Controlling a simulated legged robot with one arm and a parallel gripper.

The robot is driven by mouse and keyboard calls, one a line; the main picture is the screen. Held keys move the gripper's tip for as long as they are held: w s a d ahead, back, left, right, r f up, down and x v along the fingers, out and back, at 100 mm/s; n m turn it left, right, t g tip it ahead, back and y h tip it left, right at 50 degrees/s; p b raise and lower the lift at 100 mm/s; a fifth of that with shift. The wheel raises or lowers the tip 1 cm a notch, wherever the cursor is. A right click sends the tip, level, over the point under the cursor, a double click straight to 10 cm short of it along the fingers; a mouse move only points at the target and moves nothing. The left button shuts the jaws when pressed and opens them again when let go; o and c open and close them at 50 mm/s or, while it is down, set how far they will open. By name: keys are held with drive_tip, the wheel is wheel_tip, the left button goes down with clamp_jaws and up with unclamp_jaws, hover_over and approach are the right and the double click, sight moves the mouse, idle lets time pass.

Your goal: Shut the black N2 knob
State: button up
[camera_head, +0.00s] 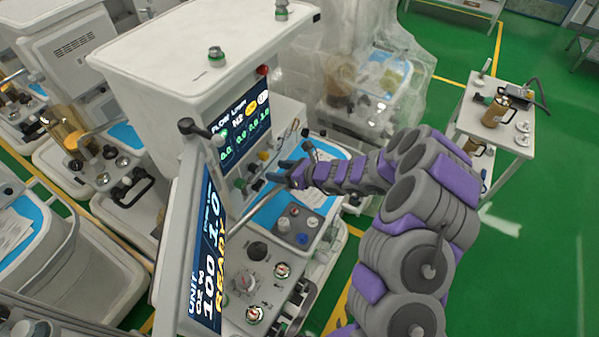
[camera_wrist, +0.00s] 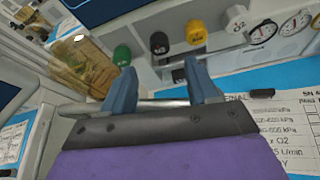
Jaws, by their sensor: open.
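The black knob (camera_wrist: 160,43) is in a row on the cart's pale front panel in the wrist view. Its label is too small to read for certain. A green knob (camera_wrist: 122,55) is to its left, a yellow knob (camera_wrist: 196,32) and a white O2 knob (camera_wrist: 236,15) to its right. My gripper (camera_wrist: 160,66) is open and empty, its blue fingers pointing at the panel. The black knob shows beyond and between the fingertips, apart from them. In the head view my gripper (camera_head: 275,171) is in front of the panel, under the flow screen (camera_head: 243,125).
Gauges (camera_wrist: 263,31) sit right of the knobs. In the head view a tilted monitor (camera_head: 207,245) stands left of my arm, and a blue-covered shelf (camera_head: 268,208) lies below the gripper.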

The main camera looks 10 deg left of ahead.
drive_tip(key=v, duration=0.7)
drive_tip(key=shift+s+d, duration=0.15)
drive_tip(key=shift+d, duration=0.1)
drive_tip(key=shift+r, duration=0.15)
